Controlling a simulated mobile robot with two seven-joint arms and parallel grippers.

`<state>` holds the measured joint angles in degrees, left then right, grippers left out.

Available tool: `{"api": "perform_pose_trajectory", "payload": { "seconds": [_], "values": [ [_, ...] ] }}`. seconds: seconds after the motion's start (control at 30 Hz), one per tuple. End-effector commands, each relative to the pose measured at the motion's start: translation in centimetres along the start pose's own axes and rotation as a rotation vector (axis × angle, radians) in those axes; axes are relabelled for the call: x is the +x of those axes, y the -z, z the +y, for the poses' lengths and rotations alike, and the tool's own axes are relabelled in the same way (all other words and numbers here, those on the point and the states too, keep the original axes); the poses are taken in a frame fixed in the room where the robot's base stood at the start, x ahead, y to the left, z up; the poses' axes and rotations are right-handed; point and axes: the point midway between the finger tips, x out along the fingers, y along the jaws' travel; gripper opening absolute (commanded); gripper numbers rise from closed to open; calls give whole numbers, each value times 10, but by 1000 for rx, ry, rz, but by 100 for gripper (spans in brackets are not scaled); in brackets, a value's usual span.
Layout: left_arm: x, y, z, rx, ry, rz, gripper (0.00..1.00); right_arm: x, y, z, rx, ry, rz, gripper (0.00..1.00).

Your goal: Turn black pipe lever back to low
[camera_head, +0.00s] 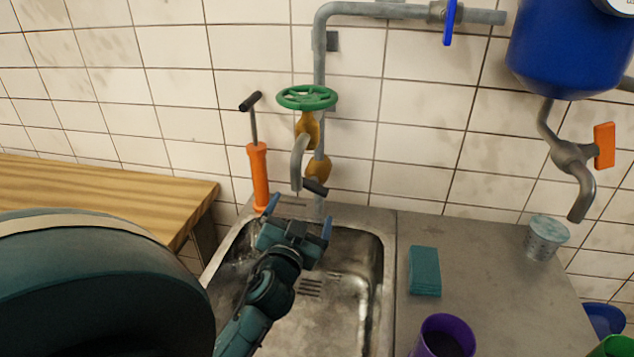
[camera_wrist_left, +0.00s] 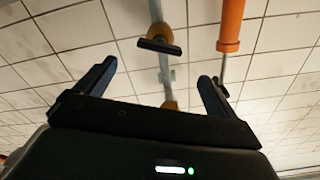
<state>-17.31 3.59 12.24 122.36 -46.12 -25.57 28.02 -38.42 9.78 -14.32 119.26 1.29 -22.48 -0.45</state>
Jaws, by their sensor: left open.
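The black pipe lever (camera_head: 315,187) sits low on the grey wall pipe, by a brass fitting below the green handwheel. It points to the right and slightly down in the head view. In the left wrist view the black lever (camera_wrist_left: 159,47) lies crosswise over the pipe, ahead of the fingers. My left gripper (camera_head: 299,214) is open and empty above the sink, just below and in front of the lever. Its blue fingers (camera_wrist_left: 157,72) are spread in the wrist view, with the lever beyond them and apart from them. My right gripper is not in view.
The green handwheel (camera_head: 307,98) and orange hand pump (camera_head: 258,174) stand close to the lever. The metal sink (camera_head: 350,285) lies below my gripper. A teal sponge (camera_head: 424,271), purple cup (camera_head: 444,336) and metal cup (camera_head: 545,238) are on the right counter.

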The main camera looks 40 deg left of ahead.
Motion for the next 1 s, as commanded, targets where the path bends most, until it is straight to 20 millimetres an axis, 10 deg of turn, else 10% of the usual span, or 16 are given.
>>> {"api": "perform_pose_trajectory", "payload": {
  "seconds": [0.5,1.0],
  "values": [
    [94,1,0,1,-1,1,95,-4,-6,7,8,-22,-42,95],
    [102,0,1,0,-2,0,88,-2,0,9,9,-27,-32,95]
  ]
}}
